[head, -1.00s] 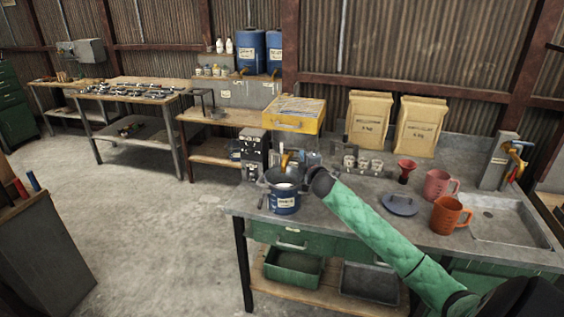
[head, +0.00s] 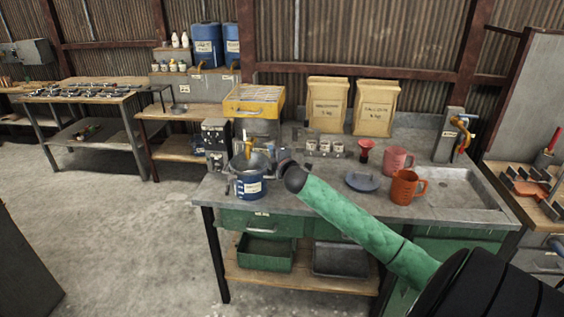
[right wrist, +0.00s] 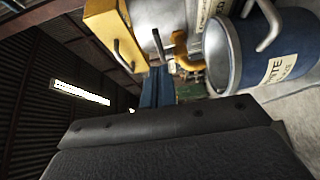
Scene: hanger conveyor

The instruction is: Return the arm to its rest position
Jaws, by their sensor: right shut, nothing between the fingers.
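My right arm, in a green padded sleeve (head: 360,220), reaches from the lower right over the workbench. It ends in a dark rounded wrist, with my right gripper (head: 285,164) small and mostly hidden at its far side. The gripper is shut and holds nothing. It is just right of a blue labelled can (head: 250,187) with a grey funnel-like top, apart from it as far as I can see. In the right wrist view a dark part of my arm fills the bottom, and a blue labelled container (right wrist: 265,50) is close at right. My left gripper is not in view.
The grey workbench (head: 440,213) carries a blue-grey lid (head: 362,181), a red funnel (head: 365,151), pink (head: 397,160) and orange (head: 405,187) jugs, and two paper bags (head: 375,108). A yellow case (head: 254,100) stands behind the can. The floor at left is clear.

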